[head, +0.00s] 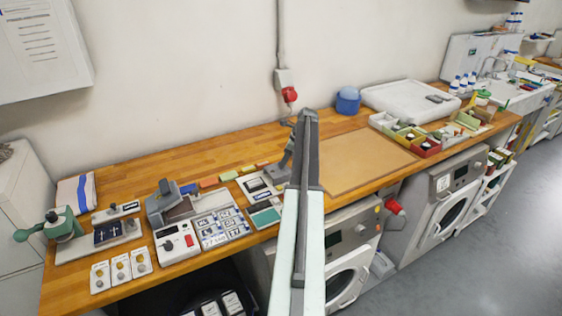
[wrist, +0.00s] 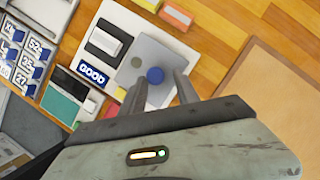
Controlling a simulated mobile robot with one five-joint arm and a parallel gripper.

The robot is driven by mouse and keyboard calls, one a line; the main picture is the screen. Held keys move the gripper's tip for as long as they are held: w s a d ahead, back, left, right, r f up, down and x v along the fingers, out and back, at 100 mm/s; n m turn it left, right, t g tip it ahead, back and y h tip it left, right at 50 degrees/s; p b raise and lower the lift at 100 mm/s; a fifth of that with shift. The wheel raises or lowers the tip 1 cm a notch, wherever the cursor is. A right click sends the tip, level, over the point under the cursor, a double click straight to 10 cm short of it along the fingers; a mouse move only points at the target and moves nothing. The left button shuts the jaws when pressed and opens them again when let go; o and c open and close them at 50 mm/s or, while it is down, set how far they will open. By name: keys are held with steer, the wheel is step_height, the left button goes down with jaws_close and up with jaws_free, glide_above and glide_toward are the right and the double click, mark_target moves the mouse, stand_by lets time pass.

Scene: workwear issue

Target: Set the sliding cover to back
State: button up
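A white panel (wrist: 100,45) carries a blue "GOOD" label, a black-and-white block and a grey plate (wrist: 165,52) with a round blue knob (wrist: 155,75). The grey plate looks like the sliding cover, though I cannot tell for certain. My gripper (wrist: 159,78) is open, with its two fingers apart and the blue knob showing between their tips. I cannot tell whether either finger touches the knob. In the head view the white panel (head: 250,190) lies on the bench, and my arm hides its right side.
A teal-screened device (head: 265,215) lies in front of the panel, and number tiles (head: 218,228) lie to its left. Coloured blocks (head: 228,176) line its back. A brown mat (head: 365,160) lies to the right. A red plug (head: 289,94) hangs on the wall.

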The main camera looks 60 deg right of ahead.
steer(key=shift+o, duration=0.3)
steer(key=shift+s, duration=0.1)
steer(key=shift+w+a, duration=0.1)
steer(key=shift+w, duration=0.1)
steer(key=p+v, duration=0.7)
steer(key=shift+r, duration=0.4)
steer(key=shift+s, duration=0.15)
steer(key=shift+s+f, duration=0.1)
